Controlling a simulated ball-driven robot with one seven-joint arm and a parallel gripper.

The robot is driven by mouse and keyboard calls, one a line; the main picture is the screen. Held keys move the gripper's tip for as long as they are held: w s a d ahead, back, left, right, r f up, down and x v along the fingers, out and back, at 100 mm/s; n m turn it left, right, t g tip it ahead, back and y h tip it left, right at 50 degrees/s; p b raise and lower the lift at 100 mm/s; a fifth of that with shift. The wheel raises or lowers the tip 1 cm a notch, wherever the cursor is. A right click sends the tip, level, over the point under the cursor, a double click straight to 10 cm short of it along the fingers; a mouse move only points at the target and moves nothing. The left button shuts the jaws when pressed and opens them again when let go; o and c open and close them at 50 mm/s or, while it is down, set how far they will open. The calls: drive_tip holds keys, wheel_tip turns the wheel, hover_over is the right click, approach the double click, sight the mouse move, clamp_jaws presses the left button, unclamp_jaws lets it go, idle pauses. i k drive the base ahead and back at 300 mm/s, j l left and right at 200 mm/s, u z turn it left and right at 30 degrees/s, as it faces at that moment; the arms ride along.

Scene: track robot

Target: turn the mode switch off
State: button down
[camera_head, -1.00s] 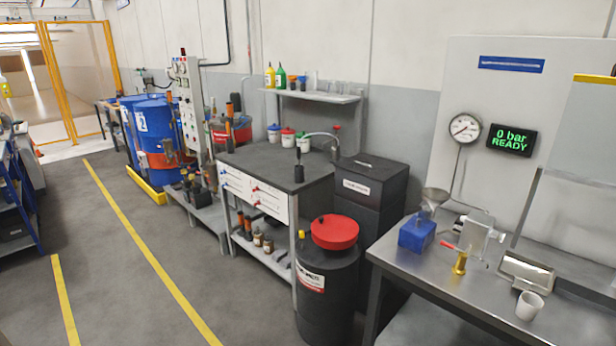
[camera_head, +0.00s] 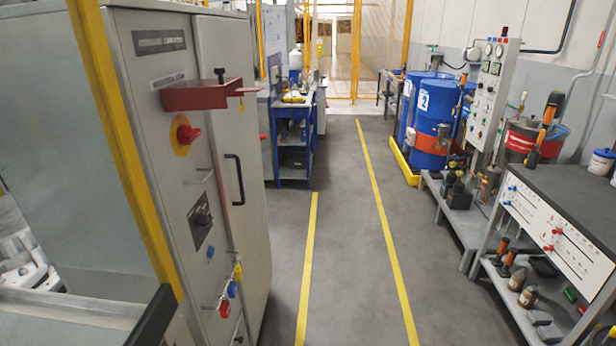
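A grey control cabinet (camera_head: 230,70) stands at the left. Its front carries a red rotary handle on a yellow plate (camera_head: 186,135) and, lower, a black rotary knob on a dark square plate (camera_head: 201,220). I cannot tell for sure which is the mode switch, as no readable label marks it; the knob's position is too small to read. A dark red bracket (camera_head: 200,95) sticks out above the red handle. My gripper is not in view.
A yellow post (camera_head: 125,140) stands at the cabinet's left side. Coloured tags (camera_head: 232,288) hang low on its front. A grey floor aisle with yellow lines (camera_head: 372,190) runs clear ahead. A black-topped workbench (camera_head: 570,200) and blue drums (camera_head: 432,110) line the right.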

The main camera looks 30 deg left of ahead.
sight(205, 221)
drive_tip(key=i+l+u, duration=0.15)
drive_tip(key=l+u, duration=0.25)
drive_tip(key=i+l+u, duration=0.15)
drive_tip(key=l+u, duration=0.15)
drive_tip(key=u, duration=0.15)
drive_tip(key=l+u, duration=0.85)
